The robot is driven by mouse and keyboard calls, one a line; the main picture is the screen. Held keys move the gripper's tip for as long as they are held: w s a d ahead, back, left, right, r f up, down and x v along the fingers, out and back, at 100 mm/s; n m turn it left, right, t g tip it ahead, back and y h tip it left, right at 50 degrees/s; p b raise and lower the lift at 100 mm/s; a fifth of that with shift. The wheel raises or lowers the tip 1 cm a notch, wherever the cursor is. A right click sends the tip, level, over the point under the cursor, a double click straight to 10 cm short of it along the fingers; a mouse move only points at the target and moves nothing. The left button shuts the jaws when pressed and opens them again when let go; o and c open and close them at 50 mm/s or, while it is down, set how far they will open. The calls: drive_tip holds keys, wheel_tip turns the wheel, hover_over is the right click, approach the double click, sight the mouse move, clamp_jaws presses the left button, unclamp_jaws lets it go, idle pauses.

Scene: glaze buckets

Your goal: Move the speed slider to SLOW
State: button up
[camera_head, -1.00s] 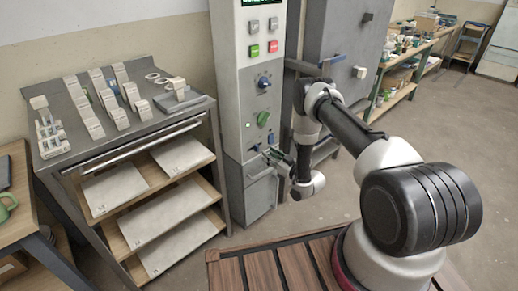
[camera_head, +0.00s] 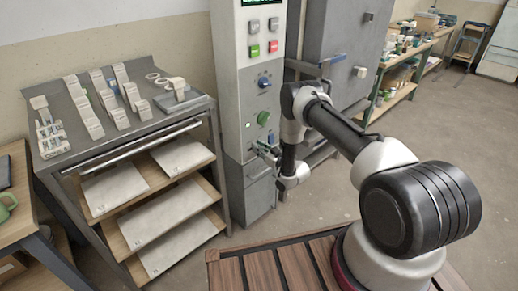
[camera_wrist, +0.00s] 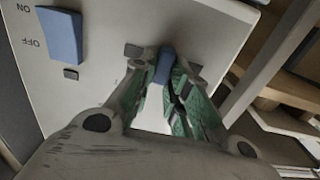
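The grey control panel column (camera_head: 231,95) stands at the centre of the head view. In the wrist view its face (camera_wrist: 100,100) appears upside down. A small blue knob (camera_wrist: 166,64), which looks like the speed slider's, sits low on the panel near its edge. My gripper (camera_wrist: 167,76) has its green-padded fingers on either side of this knob, with a gap between them. I cannot tell whether the pads touch it. In the head view my gripper (camera_head: 266,152) is at the panel's lower front and hides the slider. No SLOW marking is readable.
A blue ON/OFF switch (camera_wrist: 61,35) is near the fingers. A sloped rack (camera_head: 115,125) with sample tiles stands left. Open floor (camera_head: 440,130) lies right.

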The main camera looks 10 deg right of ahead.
sight(249, 148)
clamp_jaws()
drive_tip(key=shift+s+a, duration=0.45)
drive_tip(key=shift+a, duration=0.3)
drive_tip(key=shift+s+a, duration=0.45)
drive_tip(key=shift+a, duration=0.3)
drive_tip(key=o, duration=0.6)
unclamp_jaws()
drive_tip(key=shift+o, duration=0.2)
drive_tip(key=v, duration=1.2)
drive_tip(key=shift+f, duration=0.1)
